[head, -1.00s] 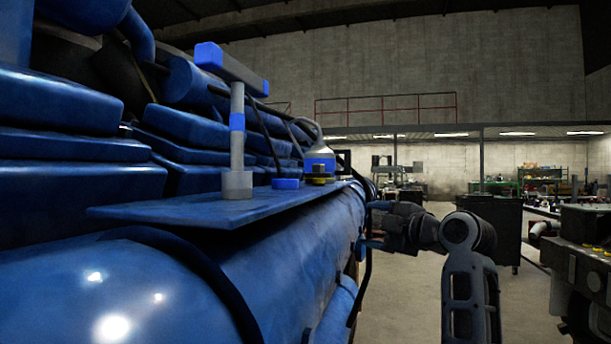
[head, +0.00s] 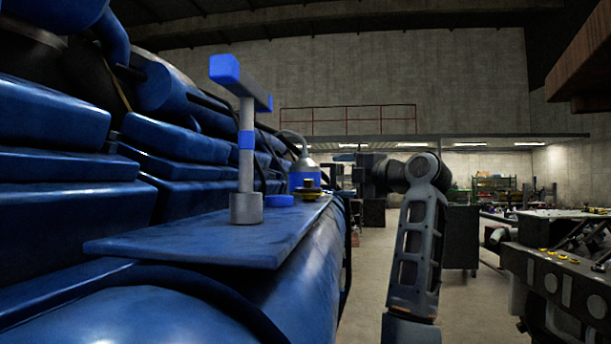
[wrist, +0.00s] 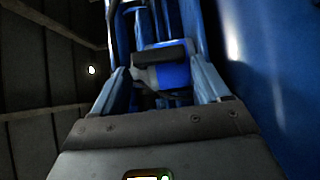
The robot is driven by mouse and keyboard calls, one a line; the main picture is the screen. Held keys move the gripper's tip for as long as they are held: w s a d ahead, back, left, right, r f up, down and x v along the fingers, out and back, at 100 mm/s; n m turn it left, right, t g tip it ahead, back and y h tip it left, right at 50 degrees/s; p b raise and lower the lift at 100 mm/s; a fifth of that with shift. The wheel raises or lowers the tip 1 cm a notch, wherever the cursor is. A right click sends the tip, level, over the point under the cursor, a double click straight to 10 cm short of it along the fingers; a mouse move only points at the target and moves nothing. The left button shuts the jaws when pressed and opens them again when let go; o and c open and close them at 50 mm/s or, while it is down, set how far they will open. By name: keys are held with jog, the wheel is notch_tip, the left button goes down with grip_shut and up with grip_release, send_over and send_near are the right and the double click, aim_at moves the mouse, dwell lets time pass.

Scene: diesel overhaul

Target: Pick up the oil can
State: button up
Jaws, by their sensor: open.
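The oil can (head: 303,177) stands upright at the far end of the blue shelf along the engine. It has a grey conical top, a thin curved spout and a blue body. In the wrist view, a grey and blue body that looks like the oil can (wrist: 172,74) shows between and beyond my fingers, partly covered by a dark bar. My gripper (wrist: 160,84) is open and empty. In the head view my arm reaches to the right of the can; the fingers are small and hard to make out there.
A T-handled tool (head: 246,145) stands upright on the shelf (head: 190,240), nearer than the can. A blue cap (head: 278,200) and a yellow-and-dark piece (head: 308,190) lie close to the can. The blue engine (head: 60,190) walls the left side. A dark cabinet (head: 461,236) stands at right.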

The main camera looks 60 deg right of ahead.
jog(key=shift+x, duration=1.25)
jog(key=shift+c, duration=0.3)
jog(key=c, duration=0.9)
jog(key=shift+c, duration=0.4)
jog(key=shift+r, duration=0.1)
